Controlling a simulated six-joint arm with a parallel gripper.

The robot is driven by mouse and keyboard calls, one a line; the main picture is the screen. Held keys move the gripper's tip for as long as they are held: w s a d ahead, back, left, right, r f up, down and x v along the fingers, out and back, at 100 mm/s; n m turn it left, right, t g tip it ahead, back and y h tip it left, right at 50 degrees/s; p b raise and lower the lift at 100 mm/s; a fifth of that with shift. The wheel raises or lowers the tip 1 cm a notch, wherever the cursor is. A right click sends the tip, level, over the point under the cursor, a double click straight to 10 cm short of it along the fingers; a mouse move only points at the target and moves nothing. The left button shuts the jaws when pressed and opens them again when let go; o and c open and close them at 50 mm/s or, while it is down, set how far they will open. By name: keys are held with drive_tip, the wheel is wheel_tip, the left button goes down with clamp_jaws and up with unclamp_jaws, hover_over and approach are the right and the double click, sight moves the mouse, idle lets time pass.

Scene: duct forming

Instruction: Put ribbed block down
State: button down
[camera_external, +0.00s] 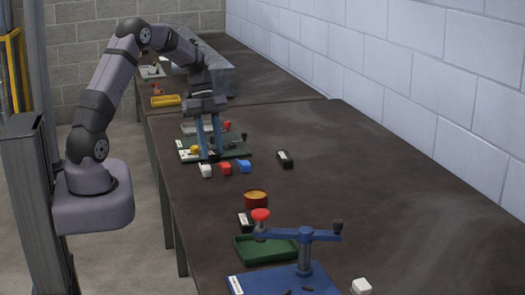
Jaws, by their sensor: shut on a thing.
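My gripper (211,153) points down with its two blue fingers over the green base plate (238,152) at the far part of the near table. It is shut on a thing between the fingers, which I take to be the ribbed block. The block is too small and too hidden by the fingers for me to make out its ribs or colour. I cannot tell whether it touches the plate. A yellow piece (194,149) shows just left of the fingers.
White (206,171), red (225,168) and blue (244,166) blocks lie in front of the plate, with a black block (285,159) to the right. Nearer are an orange cup (256,199), a green tray (266,249) and a blue stand (305,258).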

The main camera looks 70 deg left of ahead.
drive_tip(key=w+d+f+m, duration=0.1)
drive_tip(key=w+d, duration=0.1)
drive_tip(key=d, duration=0.2)
drive_tip(key=w+d+f+m+g, duration=0.1)
drive_tip(key=w+d+m, duration=0.1)
drive_tip(key=w+d, duration=0.1)
drive_tip(key=w+d+f+m, duration=0.1)
drive_tip(key=w+d, duration=0.2)
drive_tip(key=d, duration=0.1)
drive_tip(key=shift+w+d+f+m+g, duration=0.25)
drive_tip(key=shift+d+f+m+g, duration=0.05)
drive_tip(key=shift+d+f+g, duration=0.1)
drive_tip(key=w+a+r+n+t+y, duration=0.2)
drive_tip(key=w+n, duration=0.5)
drive_tip(key=n, duration=0.5)
drive_tip(key=w+a+r+n+t+y, duration=0.2)
drive_tip(key=w+a+n, duration=0.5)
drive_tip(key=n, duration=0.5)
drive_tip(key=shift+w+n+t+y, duration=0.4)
drive_tip(key=shift+t+y, duration=0.2)
drive_tip(key=shift+y, duration=0.6)
drive_tip(key=shift+a, duration=0.1)
drive_tip(key=shift+s, duration=0.1)
drive_tip(key=shift+f+p, duration=1.3)
drive_tip(key=shift+f, duration=3.65)
